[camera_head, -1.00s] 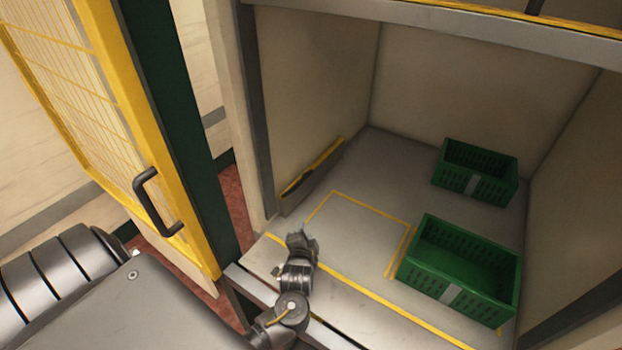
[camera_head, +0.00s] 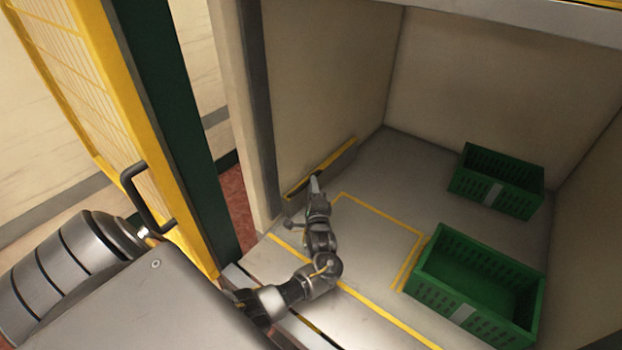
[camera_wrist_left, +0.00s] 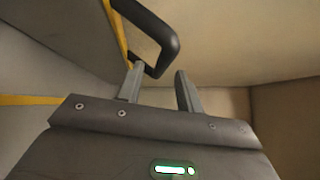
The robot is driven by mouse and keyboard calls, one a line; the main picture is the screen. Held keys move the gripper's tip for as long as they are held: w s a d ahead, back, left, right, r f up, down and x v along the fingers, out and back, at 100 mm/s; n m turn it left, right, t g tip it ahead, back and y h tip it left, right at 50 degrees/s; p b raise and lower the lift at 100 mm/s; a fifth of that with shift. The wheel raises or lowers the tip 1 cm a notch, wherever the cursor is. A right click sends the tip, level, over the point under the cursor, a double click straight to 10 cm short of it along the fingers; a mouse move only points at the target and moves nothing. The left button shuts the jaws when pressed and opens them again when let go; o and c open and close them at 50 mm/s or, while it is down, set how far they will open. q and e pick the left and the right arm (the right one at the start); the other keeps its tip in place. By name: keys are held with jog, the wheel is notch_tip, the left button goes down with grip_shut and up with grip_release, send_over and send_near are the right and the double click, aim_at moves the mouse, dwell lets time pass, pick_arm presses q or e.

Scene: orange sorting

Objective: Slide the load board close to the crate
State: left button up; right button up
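The load board (camera_head: 325,165) is a low dark board with a yellow top edge, standing on the floor along the left wall of the bay. In the left wrist view, the open fingers (camera_wrist_left: 160,88) stand apart just below a black loop handle (camera_wrist_left: 165,40) beside a yellow edge. The handle's lower end is close to the left fingertip; contact cannot be told. A green crate (camera_head: 425,295) stands at the front right, and another green crate (camera_head: 462,186) stands at the back.
A yellow outline (camera_head: 385,215) marks the clear floor between the board and the front crate. A yellow mesh door (camera_head: 75,95) with a black handle and a dark green post (camera_head: 175,120) stand at the left. A sill edges the bay's front.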

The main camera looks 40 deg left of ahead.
pick_arm(q)
jog(key=shift+x, duration=2)
jog(key=shift+c, duration=0.4)
grip_shut()
